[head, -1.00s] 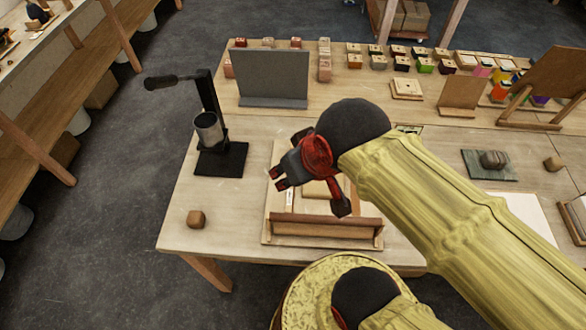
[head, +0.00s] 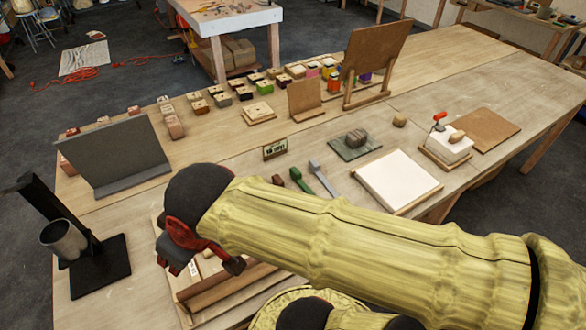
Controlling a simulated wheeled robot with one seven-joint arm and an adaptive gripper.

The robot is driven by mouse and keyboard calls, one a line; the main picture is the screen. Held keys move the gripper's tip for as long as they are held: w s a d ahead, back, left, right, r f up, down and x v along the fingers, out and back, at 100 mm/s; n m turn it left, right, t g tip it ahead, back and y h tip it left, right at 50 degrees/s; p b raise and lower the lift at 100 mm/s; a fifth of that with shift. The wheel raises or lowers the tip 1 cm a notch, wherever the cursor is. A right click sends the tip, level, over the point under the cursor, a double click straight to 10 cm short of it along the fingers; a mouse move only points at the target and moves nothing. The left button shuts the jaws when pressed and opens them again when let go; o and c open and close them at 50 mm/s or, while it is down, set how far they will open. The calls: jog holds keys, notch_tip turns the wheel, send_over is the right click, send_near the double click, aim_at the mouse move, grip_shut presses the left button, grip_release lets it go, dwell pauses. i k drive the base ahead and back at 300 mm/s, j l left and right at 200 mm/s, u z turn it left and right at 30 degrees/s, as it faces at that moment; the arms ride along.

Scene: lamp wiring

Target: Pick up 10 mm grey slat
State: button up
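No piece can be told for sure as the 10 mm grey slat. A long thin grey piece (head: 322,178) lies on the table right of the middle, beside a green-ended one. My gripper (head: 176,268) hangs over the wooden tray (head: 232,290) at the lower left, well away from that grey piece. My gripper and arm hide part of the tray. The fingers are small and dark and seen from behind, so their opening is unclear. Nothing can be seen held in them.
A black stand with a metal cup (head: 64,240) is left of my gripper. A grey panel (head: 118,155) stands behind it. Several small coloured blocks line the back. A white board (head: 397,181) and a dark green mat (head: 354,147) lie to the right.

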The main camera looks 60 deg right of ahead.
aim_at(313, 164)
jog(key=z, duration=2.4)
jog(key=k+j+z, duration=0.1)
jog(key=k+z, duration=0.15)
jog(key=z, duration=0.2)
